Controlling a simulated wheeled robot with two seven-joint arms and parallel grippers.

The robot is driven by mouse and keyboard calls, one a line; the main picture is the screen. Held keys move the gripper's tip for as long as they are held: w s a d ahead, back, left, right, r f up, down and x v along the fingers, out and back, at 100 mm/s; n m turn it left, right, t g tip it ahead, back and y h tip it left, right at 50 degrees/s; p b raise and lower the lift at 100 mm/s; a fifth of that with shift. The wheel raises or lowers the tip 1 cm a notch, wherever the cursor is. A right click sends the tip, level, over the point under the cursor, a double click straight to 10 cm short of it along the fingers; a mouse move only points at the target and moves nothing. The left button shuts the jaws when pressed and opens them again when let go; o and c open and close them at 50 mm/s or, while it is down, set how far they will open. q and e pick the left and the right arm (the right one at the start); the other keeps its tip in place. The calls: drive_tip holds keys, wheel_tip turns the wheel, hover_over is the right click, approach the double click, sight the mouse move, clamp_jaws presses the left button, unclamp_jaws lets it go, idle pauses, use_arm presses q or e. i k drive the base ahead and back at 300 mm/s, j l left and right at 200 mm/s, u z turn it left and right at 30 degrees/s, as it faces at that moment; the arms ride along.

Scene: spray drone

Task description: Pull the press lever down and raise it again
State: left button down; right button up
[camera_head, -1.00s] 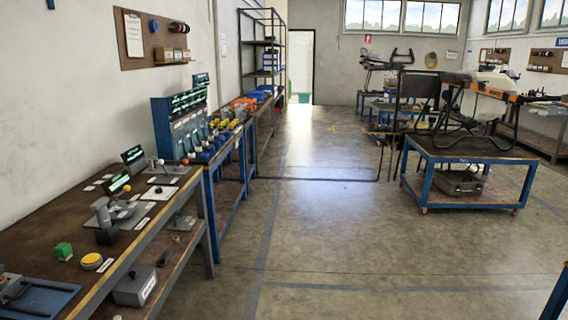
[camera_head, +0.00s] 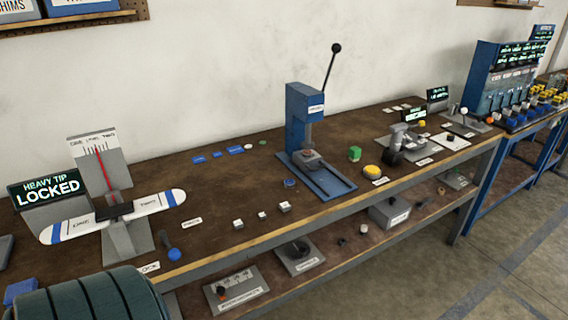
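The press (camera_head: 303,120) is a blue upright column on a blue base plate (camera_head: 322,183) with rails, standing on the brown workbench in the middle of the head view. Its lever (camera_head: 329,69) is a thin dark rod with a black ball knob (camera_head: 336,48) at the top. The lever points up and leans slightly right. A grey block (camera_head: 310,158) sits under the press head. Neither of my grippers shows, and nothing touches the lever.
A balance rig (camera_head: 114,214) with a sign reading "HEAVY TIP LOCKED" (camera_head: 46,188) stands at the left. A green cube (camera_head: 355,153) and a yellow button (camera_head: 372,171) lie right of the press. A dark green ribbed object (camera_head: 90,297) fills the lower left. Open floor (camera_head: 440,285) lies at lower right.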

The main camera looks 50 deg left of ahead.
sight(336, 48)
drive_tip(key=u, duration=1.25)
